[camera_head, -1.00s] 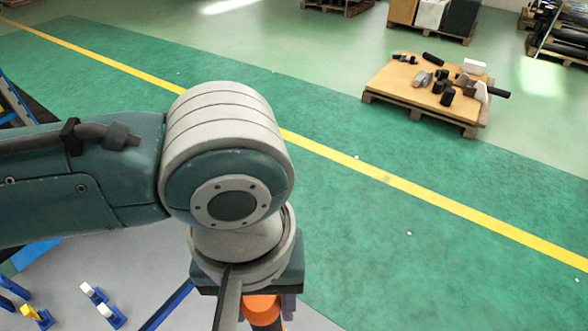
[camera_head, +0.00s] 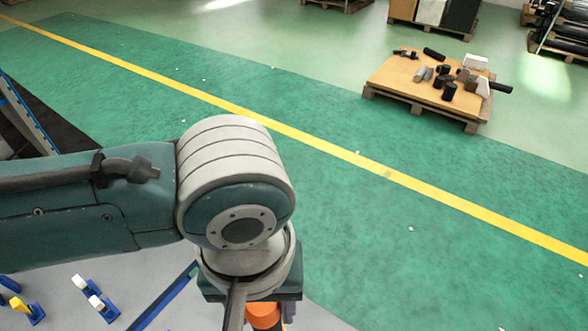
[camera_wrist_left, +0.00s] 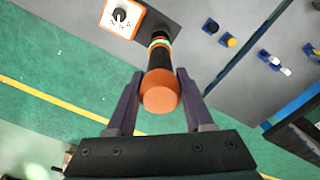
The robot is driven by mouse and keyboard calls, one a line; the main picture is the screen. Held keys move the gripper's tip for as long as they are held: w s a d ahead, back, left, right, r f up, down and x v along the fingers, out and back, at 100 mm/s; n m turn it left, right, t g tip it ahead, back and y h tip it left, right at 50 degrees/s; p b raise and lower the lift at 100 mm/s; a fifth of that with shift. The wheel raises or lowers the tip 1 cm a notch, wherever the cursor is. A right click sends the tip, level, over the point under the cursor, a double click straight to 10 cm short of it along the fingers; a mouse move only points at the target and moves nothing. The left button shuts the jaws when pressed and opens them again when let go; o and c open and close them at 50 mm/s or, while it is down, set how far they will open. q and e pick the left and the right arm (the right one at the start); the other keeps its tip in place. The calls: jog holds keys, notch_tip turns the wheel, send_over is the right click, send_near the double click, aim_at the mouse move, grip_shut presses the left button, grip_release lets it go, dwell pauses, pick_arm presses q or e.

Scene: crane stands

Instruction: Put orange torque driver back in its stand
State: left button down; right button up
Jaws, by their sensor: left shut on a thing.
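My left gripper (camera_wrist_left: 159,76) is shut on the orange torque driver (camera_wrist_left: 160,94). Its orange round end faces the wrist camera, and its black shaft points away from it, with a coloured band at the far part. In the head view the driver's orange part (camera_head: 263,311) shows at the bottom edge beneath my left wrist, with the gripper mostly hidden. A white block with an orange edge and a black knob (camera_wrist_left: 120,15) lies beyond the driver in the left wrist view; I cannot tell whether it is the stand. My right gripper is not in view.
Several small blue stands with white or yellow tops (camera_head: 97,303) are on the grey surface at lower left. A blue-edged rack (camera_head: 28,112) stands at the left. A loaded pallet (camera_head: 432,98) sits at the back right. The green floor (camera_head: 400,250) at right is clear.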

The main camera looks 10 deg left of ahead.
pick_arm(q)
jog(key=shift+w+r+p, duration=0.1)
jog(key=shift+p, duration=0.9)
dwell(1.3)
dwell(0.4)
jog(key=shift+f+b, duration=3.45)
jog(key=shift+f, duration=1.35)
jog(key=c, duration=0.6)
grip_release()
jog(key=shift+r, duration=0.1)
jog(key=o, duration=0.4)
jog(key=shift+a, duration=0.1)
notch_tip(320, 180, up, 5)
jog(key=p, duration=0.6)
